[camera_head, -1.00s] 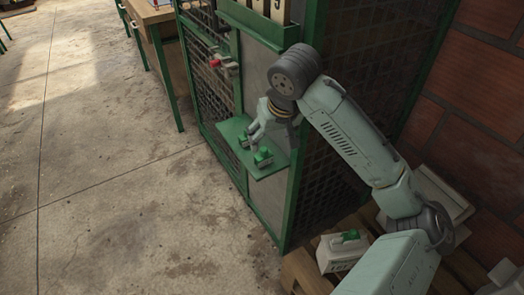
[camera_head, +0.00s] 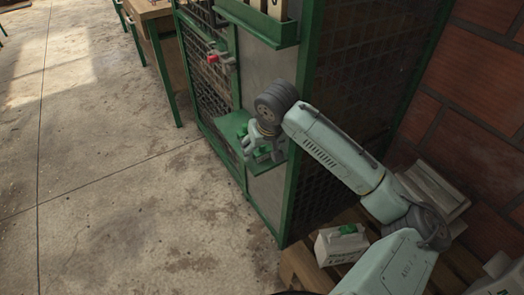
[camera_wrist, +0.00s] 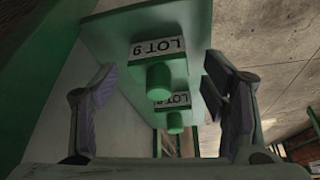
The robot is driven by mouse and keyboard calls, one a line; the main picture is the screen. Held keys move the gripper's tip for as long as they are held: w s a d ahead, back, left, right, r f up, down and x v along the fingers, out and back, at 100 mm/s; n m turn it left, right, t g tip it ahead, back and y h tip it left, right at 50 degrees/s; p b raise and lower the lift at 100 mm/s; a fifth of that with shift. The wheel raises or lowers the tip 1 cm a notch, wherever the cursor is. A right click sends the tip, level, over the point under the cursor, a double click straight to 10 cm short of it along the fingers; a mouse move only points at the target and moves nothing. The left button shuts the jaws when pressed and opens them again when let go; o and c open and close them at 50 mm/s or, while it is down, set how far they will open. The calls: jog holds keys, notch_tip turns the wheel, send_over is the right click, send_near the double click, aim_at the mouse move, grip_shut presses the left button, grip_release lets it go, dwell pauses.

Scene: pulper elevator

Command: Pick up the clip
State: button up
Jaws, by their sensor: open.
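My gripper (camera_head: 262,150) is over the shelf's front part in the head view, and also shows in the wrist view (camera_wrist: 158,95). It is open, with a finger to each side and nothing held. In the head view my gripper mostly hides the blocks.
The shelf is fixed to a green-framed mesh cage (camera_head: 345,90). A red-handled part (camera_head: 216,58) and a green tray (camera_head: 265,22) are on the cage above the shelf. A white box with a green top (camera_head: 341,246) stands on a wooden pallet at lower right. Concrete floor at left is clear.

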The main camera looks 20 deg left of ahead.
jog(key=shift+c, duration=0.6)
jog(key=c, duration=0.9)
jog(key=shift+r, duration=0.1)
